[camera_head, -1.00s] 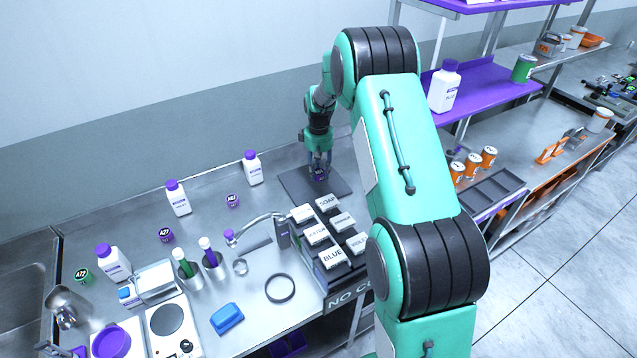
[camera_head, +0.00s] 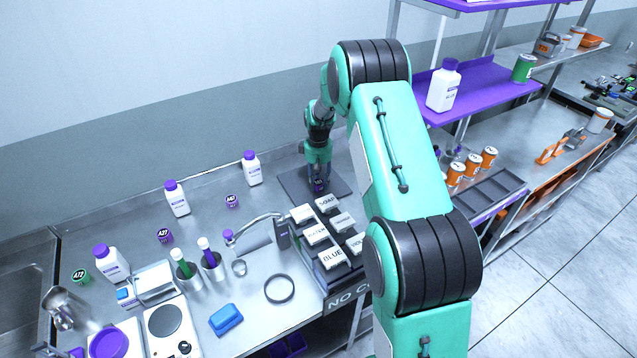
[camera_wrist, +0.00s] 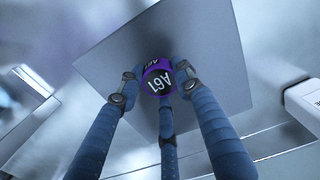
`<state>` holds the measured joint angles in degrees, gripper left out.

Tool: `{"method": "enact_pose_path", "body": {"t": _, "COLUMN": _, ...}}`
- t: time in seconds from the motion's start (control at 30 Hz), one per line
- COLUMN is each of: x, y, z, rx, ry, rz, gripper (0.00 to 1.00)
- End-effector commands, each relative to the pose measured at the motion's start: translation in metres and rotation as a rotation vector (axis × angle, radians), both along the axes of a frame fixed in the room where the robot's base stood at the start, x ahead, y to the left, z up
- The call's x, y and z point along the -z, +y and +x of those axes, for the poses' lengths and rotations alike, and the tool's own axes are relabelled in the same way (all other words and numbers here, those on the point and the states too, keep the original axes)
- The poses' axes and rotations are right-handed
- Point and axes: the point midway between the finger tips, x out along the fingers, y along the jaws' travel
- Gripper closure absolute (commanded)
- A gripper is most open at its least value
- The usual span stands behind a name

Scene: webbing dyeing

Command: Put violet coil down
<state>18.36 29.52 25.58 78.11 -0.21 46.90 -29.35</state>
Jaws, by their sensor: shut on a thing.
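The violet coil (camera_wrist: 158,80), with a black top marked A61, sits between the fingers of my gripper (camera_wrist: 158,88) in the wrist view. The fingers are shut on it from the sides and below in that view. In the head view my gripper (camera_head: 319,183) points down over a dark grey mat (camera_head: 293,181) at the back of the bench, with the coil (camera_head: 319,186) at its tips. The mat also lies behind the coil in the wrist view (camera_wrist: 105,55). I cannot tell whether the coil touches the mat.
White labelled boxes (camera_head: 326,204) stand in rows just in front of the mat. A white bottle with a violet cap (camera_head: 252,170) stands left of it. Other coils marked A27 (camera_head: 165,236) and A72 (camera_head: 81,277) lie further left. A violet shelf (camera_head: 490,88) rises at right.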

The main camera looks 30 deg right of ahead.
Motion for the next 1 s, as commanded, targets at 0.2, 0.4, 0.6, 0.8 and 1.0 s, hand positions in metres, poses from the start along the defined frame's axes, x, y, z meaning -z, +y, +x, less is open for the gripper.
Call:
{"method": "enact_pose_path", "body": {"t": 0.2, "x": 0.000, "y": 0.000, "z": 0.000, "rx": 0.000, "ry": 0.000, "rz": 0.000, "gripper": 0.89}}
{"method": "enact_pose_path", "body": {"t": 0.4, "x": 0.003, "y": 0.000, "z": 0.000, "rx": 0.000, "ry": 0.000, "rz": 0.000, "gripper": 0.59}}
{"method": "enact_pose_path", "body": {"t": 0.6, "x": 0.003, "y": 0.000, "z": 0.000, "rx": 0.000, "ry": 0.000, "rz": 0.000, "gripper": 0.46}}
{"method": "enact_pose_path", "body": {"t": 0.8, "x": 0.002, "y": 0.000, "z": 0.000, "rx": 0.000, "ry": 0.000, "rz": 0.000, "gripper": 0.46}}
{"method": "enact_pose_path", "body": {"t": 1.0, "x": -0.008, "y": 0.000, "z": 0.000, "rx": 0.000, "ry": 0.000, "rz": 0.000, "gripper": 0.46}}
